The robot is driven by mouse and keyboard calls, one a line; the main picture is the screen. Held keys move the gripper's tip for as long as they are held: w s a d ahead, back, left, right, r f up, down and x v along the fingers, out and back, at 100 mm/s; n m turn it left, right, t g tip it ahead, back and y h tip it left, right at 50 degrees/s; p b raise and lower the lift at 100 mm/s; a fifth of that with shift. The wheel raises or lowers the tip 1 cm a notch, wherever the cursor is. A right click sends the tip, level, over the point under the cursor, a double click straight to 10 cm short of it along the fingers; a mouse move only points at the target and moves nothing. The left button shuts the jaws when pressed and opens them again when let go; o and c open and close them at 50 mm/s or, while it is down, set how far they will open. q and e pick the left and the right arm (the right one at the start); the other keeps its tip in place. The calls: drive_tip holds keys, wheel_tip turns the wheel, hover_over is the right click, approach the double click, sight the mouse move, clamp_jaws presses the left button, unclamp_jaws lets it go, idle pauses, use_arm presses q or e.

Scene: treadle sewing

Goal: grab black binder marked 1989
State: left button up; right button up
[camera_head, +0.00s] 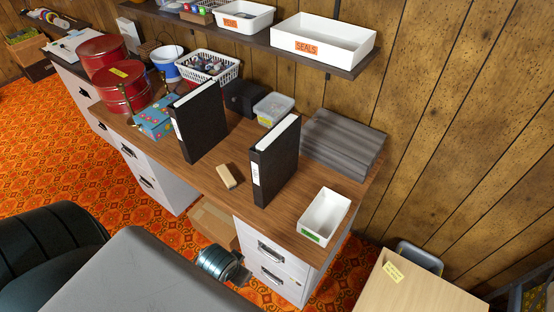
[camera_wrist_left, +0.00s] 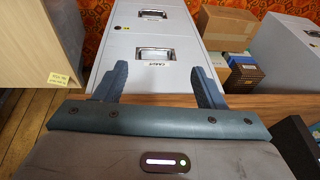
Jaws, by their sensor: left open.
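Two black binders stand upright on the wooden desk in the head view. One binder (camera_head: 201,124) is left of centre, and the other binder (camera_head: 276,165) is nearer the right end. Each has a pale spine label, too small to read, so I cannot tell which is marked 1989. My left gripper (camera_wrist_left: 158,84) shows in the left wrist view with its two blue fingers wide apart and nothing between them. It faces a pale drawer cabinet (camera_wrist_left: 118,55). Its fingers do not show clearly in the head view. My right gripper is in neither view.
On the desk (camera_head: 210,178), a tan block (camera_head: 227,176) lies between the binders. A white tray (camera_head: 325,215) sits right of them, and a grey stack (camera_head: 343,142) lies behind. A shelf with a bin marked SEALS (camera_head: 322,40) overhangs the back. A cardboard box (camera_wrist_left: 228,25) stands beside the cabinet.

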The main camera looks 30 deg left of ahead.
use_arm(q)
wheel_tip(320, 180, up, 9)
drive_tip(key=w+t+p, duration=0.1)
drive_tip(key=t, duration=0.1)
drive_tip(key=t+h, duration=0.2)
drive_tip(key=t, duration=1.1)
approach(257, 171)
drive_tip(key=w, duration=0.4)
drive_tip(key=shift+w+d+r+p, duration=0.2)
drive_tip(key=shift+w+p, duration=0.05)
drive_tip(key=shift+p, duration=0.05)
drive_tip(key=w+b, duration=0.2)
drive_tip(key=w, duration=0.3)
drive_tip(key=shift+w+d+f, duration=0.1)
drive_tip(key=shift+w+d, duration=0.05)
drive_tip(key=shift+w, duration=0.2)
drive_tip(key=w+b, duration=0.2)
drive_tip(key=b, duration=0.1)
drive_tip(key=w+b, duration=0.2)
drive_tip(key=shift+f, duration=0.35)
drive_tip(key=shift+w+r+b, duration=0.1)
drive_tip(key=shift+w+b, duration=0.2)
drive_tip(key=shift+w, duration=0.2)
drive_tip(key=shift+r, duration=0.15)
